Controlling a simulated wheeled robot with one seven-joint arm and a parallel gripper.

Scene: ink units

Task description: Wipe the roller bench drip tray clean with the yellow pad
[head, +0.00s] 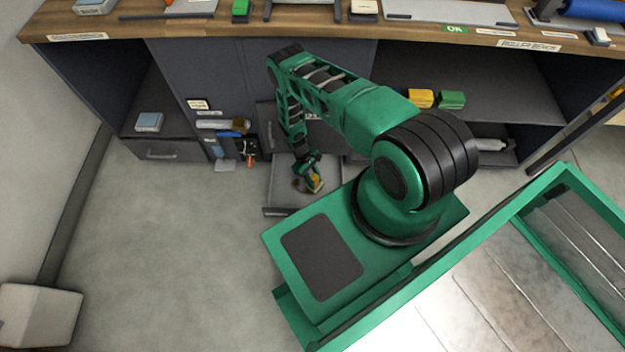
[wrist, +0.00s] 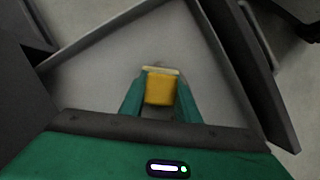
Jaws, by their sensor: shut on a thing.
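The yellow pad (wrist: 160,88) is held between the two green fingertips of my gripper (wrist: 161,97), with a pale strip along its far edge. In the head view my gripper (head: 313,183) reaches down over a grey, shallow, pulled-out tray (head: 283,199) below the bench, and the pad (head: 316,179) shows as a small yellow-orange patch. A brownish patch shows beside the gripper over the tray. The tray floor (wrist: 95,75) looks plain grey in the wrist view. The area under the pad is hidden, and I cannot tell whether it touches the floor.
Dark cabinets stand under the wooden bench top (head: 215,30). Bottles and tools (head: 232,130) are left of the tray. A yellow block (head: 420,98) and a green block (head: 451,100) sit on a shelf to the right. The floor (head: 170,220) at left is clear.

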